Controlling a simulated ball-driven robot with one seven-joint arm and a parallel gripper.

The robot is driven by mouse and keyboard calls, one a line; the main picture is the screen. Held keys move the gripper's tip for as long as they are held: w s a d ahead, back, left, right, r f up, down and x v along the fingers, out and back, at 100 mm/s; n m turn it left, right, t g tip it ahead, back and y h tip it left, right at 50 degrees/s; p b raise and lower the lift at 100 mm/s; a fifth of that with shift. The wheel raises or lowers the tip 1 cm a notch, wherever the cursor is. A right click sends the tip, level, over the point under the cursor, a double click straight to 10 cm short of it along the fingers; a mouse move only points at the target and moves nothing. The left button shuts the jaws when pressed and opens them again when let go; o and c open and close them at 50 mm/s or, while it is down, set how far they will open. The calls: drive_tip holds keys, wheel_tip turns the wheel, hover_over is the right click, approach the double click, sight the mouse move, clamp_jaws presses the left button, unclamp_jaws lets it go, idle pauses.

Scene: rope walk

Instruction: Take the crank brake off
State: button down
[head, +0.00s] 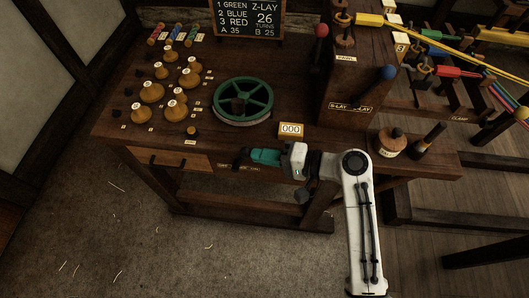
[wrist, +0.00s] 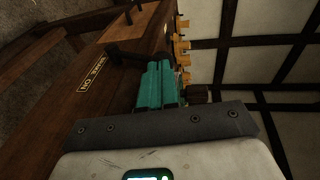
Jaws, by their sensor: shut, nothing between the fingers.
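The green crank wheel (head: 257,104) lies on the bench top, behind my gripper (head: 250,156). My gripper is at the bench's front edge. Its teal fingers are shut and empty, and they show in the wrist view (wrist: 160,83) close to the wooden front. A dark piece (head: 239,157) shows at the fingertips; I cannot tell whether it is the brake lever. In the wrist view a dark ridged knob (wrist: 197,93) is just right of the fingers. The brake's position is not clear.
A drawer (head: 182,159) is left of my gripper. Several wooden bobbins (head: 151,92) stand at the bench's left. A counter reading 000 (head: 291,129) is behind my wrist. A wooden gear box (head: 352,85) with red (head: 321,31) and blue (head: 388,72) knobs stands right.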

sight(247, 154)
drive_tip(key=shift+a+r+p, duration=0.15)
drive_tip(key=shift+r+p, duration=0.05)
drive_tip(key=shift+p, duration=0.1)
drive_tip(key=a+r+h+p, duration=0.1)
drive_tip(key=p, duration=0.3)
drive_tip(key=a+r+h+p, duration=0.1)
drive_tip(key=a+h+p, duration=0.1)
drive_tip(key=p, duration=0.2)
drive_tip(key=shift+a+r+n+g+h+p, duration=0.25)
drive_tip(key=shift+r+n+g+h+p, duration=0.05)
drive_tip(key=shift+r, duration=0.05)
drive_tip(key=shift+h, duration=0.9)
drive_tip(key=shift+w+a+f+p, duration=0.15)
drive_tip(key=shift+a+p, duration=1.4)
drive_tip(key=shift+a, duration=0.85)
